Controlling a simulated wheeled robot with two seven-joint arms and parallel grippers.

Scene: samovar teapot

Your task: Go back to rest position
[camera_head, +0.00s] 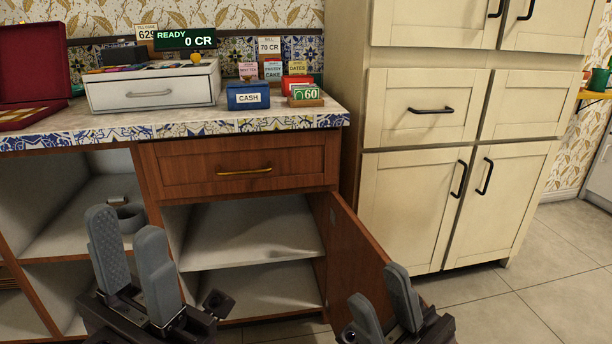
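My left gripper (126,228) is at the lower left, with its two grey fingers pointing up and a gap between them. It is open and holds nothing that I can see. My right gripper (377,286) is at the bottom, right of centre, in front of the lower part of the open cabinet door (352,250). Its fingers are also apart and empty. The wrists and arms behind both grippers are mostly cut off by the bottom edge.
A wooden cabinet stands ahead, its drawer (240,165) shut and its shelves (250,232) bare. The counter holds a white cash drawer (152,88), a blue cash box (248,97) and a red case (35,62). A cream cupboard (420,180) stands right; the floor (545,270) there is clear.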

